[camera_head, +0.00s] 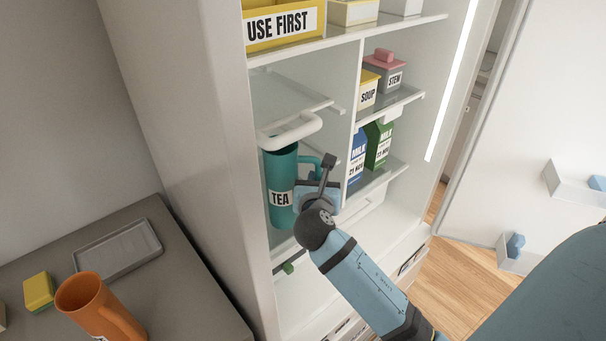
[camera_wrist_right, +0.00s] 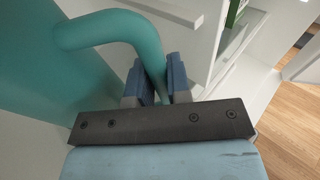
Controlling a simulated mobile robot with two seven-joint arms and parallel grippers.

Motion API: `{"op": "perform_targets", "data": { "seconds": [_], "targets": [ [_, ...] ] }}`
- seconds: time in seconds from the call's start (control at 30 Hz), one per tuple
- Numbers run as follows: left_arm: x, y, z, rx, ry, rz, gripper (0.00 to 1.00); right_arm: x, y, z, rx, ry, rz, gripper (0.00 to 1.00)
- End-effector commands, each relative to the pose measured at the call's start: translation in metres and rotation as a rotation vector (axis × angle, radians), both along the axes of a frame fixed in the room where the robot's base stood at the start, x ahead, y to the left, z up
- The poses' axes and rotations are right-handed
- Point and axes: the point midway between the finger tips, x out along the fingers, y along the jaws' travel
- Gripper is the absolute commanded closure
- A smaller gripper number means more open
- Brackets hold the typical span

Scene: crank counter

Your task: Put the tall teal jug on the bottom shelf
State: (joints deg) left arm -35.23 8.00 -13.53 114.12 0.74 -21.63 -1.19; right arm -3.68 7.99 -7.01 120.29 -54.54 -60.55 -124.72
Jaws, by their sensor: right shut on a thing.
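The tall teal jug (camera_head: 281,175) with a white TEA label is upright inside the left part of the open fridge, below a white bar-like rim. Its handle points right. My right gripper (camera_head: 318,190) is shut on that handle; in the right wrist view the two blue fingers (camera_wrist_right: 160,82) sit on either side of the lower handle, next to the teal body (camera_wrist_right: 50,75). The bottom shelf (camera_head: 284,247) shows just below the jug; I cannot tell if the jug's base touches it. My left gripper is not in view.
Milk cartons (camera_head: 378,143) stand right of the divider, with SOUP and STEW tubs (camera_head: 385,75) above. A yellow USE FIRST bin (camera_head: 285,25) is on top. An orange jug (camera_head: 98,308), grey tray (camera_head: 118,249) and yellow sponge-like block (camera_head: 39,291) are on the left counter. The fridge door (camera_head: 540,120) stands open at right.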

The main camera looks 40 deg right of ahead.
Motion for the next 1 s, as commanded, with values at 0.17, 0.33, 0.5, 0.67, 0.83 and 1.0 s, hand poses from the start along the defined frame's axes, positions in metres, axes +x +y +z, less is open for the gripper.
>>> {"op": "perform_targets", "data": {
  "seconds": [0.17,0.33,0.5,0.67,0.83,1.0],
  "targets": [
    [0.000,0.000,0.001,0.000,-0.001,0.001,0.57,0.012,0.001,0.002,0.000,-0.004,0.000,1.00],
    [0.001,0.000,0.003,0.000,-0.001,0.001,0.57,0.036,0.003,0.003,0.001,-0.005,-0.001,1.00],
    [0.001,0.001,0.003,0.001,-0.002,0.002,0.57,0.050,0.004,-0.008,0.001,-0.001,0.000,1.00],
    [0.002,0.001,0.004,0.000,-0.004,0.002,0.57,0.049,0.004,-0.014,0.000,-0.003,0.000,1.00],
    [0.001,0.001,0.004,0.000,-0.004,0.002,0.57,0.049,0.004,-0.014,0.000,-0.003,0.000,1.00],
    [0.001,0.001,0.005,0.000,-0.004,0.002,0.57,0.049,0.004,-0.018,0.001,0.001,0.000,0.76]
  ]
}}
